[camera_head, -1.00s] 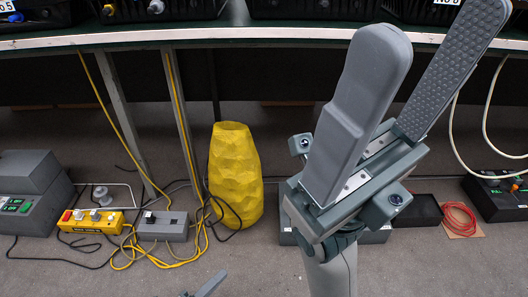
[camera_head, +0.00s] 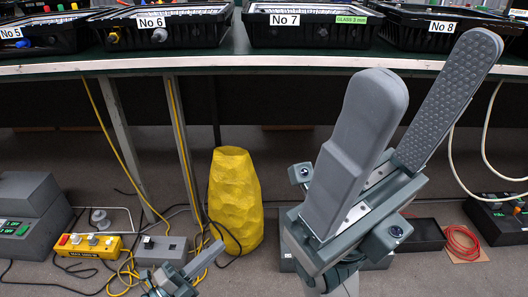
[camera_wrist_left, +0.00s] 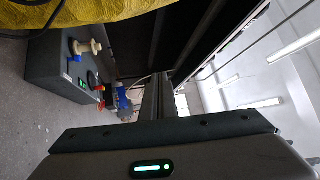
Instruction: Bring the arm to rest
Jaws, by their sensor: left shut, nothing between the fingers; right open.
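My right gripper (camera_head: 425,125) is large in the head view, raised in front of the bench, its two long grey fingers spread apart and empty. My left gripper (camera_head: 212,256) shows low in the head view, left of the right one, in front of the yellow faceted vase-like object (camera_head: 236,200). Its fingers are together with nothing between them.
A bench (camera_head: 270,64) carries floodlight housings, including No 6 (camera_head: 165,25), No 7 (camera_head: 312,25) and No 8 (camera_head: 440,32). On the floor are a yellow switch box (camera_head: 88,245), a grey box (camera_head: 160,250), cables and a red coil (camera_head: 461,243). Bench legs stand at left.

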